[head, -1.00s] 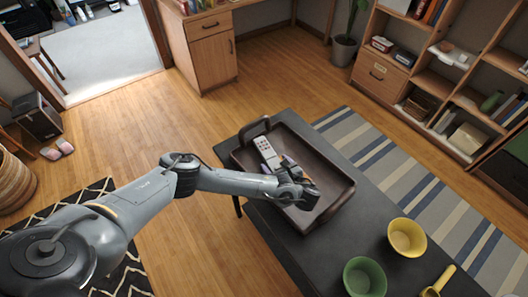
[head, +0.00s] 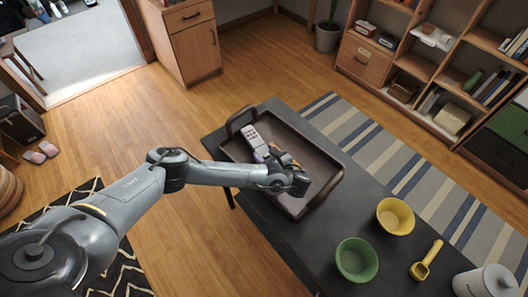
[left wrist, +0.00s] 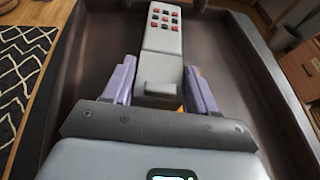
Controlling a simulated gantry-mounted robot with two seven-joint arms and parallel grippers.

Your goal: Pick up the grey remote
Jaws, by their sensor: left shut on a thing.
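The grey remote (head: 254,138) lies along the brown tray in the head view, its near end at my left gripper. In the left wrist view the remote (left wrist: 162,42) points away from me, with red and dark buttons on its far part. My left gripper (head: 268,155) is over the tray, and its purple fingers (left wrist: 160,88) stand on both sides of the remote's near end, shut on it. I cannot tell whether the remote is clear of the tray floor. The brown tray (head: 322,190) has raised walls and handles. My right gripper is not in view.
The tray stands on a dark table (head: 385,175). A green bowl (head: 357,260), a yellow bowl (head: 395,216), a yellow scoop (head: 426,260) and a white canister (head: 485,282) stand on the table's near right part. A wooden shelf (head: 400,62) is at the back right.

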